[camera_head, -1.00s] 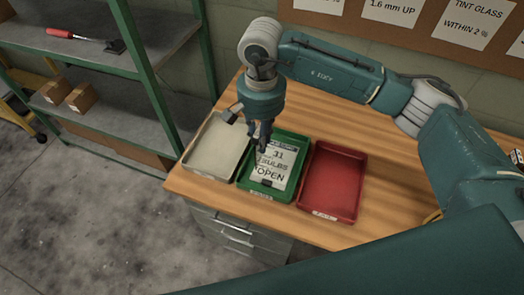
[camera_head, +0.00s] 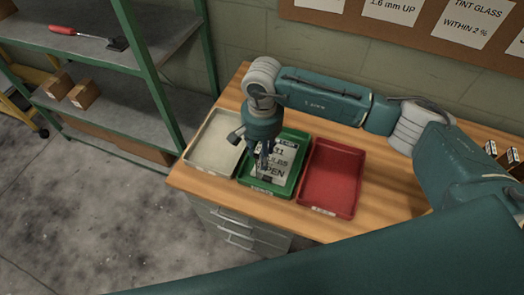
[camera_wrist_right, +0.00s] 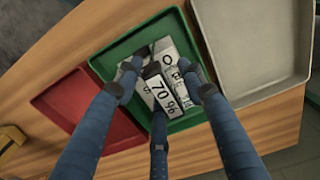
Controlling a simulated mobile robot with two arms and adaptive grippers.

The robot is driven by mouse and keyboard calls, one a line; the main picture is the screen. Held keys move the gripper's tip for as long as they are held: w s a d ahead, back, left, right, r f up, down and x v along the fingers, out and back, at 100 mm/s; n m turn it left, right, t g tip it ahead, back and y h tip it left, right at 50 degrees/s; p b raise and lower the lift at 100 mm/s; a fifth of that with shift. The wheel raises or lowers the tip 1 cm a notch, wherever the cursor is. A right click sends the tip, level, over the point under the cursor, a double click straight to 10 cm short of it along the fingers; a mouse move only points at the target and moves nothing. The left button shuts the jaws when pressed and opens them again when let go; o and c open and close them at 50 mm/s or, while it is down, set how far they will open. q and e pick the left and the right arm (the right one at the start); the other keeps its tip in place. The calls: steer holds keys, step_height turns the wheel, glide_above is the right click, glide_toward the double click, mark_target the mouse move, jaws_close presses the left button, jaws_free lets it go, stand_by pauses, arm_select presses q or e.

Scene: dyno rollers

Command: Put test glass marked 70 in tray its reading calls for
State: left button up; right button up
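The test glass (camera_wrist_right: 162,92) has a white label reading 70 % and shows between my right gripper's fingers in the right wrist view. My right gripper (camera_wrist_right: 160,74) appears shut on it, its label in front of the middle finger. In the head view my right gripper (camera_head: 265,168) points down over the green tray (camera_head: 243,180), low over the white sheet in it. The sheet (camera_head: 283,158) has black print, partly covered by the fingers. The glass cannot be made out clearly in the head view. My left gripper is not in view.
A pale tray (camera_head: 211,148) stands left of the green one and a red tray (camera_head: 331,178) right of it, all on the wooden bench (camera_head: 390,195). Small dark labelled pieces (camera_head: 506,155) stand at the far right. A metal shelf (camera_head: 130,105) is at left.

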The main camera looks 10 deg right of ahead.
steer(key=shift+r+b, duration=0.3)
steer(key=shift+r, duration=0.25)
step_height(320, 180, up, 11)
steer(key=b, duration=0.3)
steer(key=shift+d, duration=0.1)
